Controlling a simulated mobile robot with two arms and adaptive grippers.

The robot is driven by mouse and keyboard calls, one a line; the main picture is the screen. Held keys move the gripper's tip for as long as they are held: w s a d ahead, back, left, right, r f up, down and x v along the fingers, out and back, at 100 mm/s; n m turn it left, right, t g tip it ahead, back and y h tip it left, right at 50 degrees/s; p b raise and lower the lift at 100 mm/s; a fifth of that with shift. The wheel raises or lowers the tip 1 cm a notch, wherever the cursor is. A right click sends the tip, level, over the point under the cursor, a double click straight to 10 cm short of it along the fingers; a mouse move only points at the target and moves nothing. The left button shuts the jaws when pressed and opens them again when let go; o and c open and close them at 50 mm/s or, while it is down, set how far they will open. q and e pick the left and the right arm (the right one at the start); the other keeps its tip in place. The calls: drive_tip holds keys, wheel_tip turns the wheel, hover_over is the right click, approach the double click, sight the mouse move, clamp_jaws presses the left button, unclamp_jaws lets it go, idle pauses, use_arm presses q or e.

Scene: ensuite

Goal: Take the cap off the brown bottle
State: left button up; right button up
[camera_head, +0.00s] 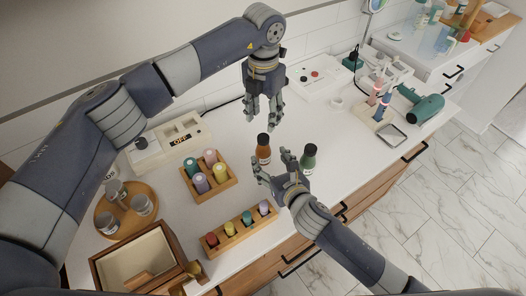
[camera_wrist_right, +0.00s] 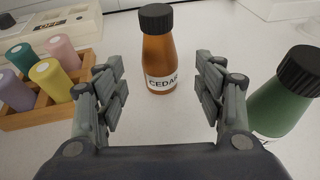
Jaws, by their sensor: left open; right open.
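The brown bottle (camera_head: 263,152) stands upright on the white counter with its dark cap (camera_head: 263,139) on. In the right wrist view the bottle (camera_wrist_right: 160,62) carries a label reading "CEDAR" and its black ribbed cap (camera_wrist_right: 156,18) is in place. My right gripper (camera_head: 272,167) is open, low over the counter, with its fingers pointing at the bottle. In the right wrist view the bottle is centred ahead between the open fingers, not gripped. My left gripper (camera_head: 262,119) is open and empty, pointing down above and behind the bottle.
A green bottle (camera_head: 309,158) with a dark cap stands close to the right of my right gripper. Wooden racks (camera_head: 219,187) (camera_head: 257,225) of coloured cylinders are at left and in front. A round tray (camera_head: 103,214) and wooden box (camera_head: 102,262) stand farther left. A teal hair dryer (camera_head: 428,108) lies right.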

sight(266, 156)
drive_tip(key=shift+x, duration=3.2)
drive_tip(key=shift+s, duration=0.1)
clamp_jaws()
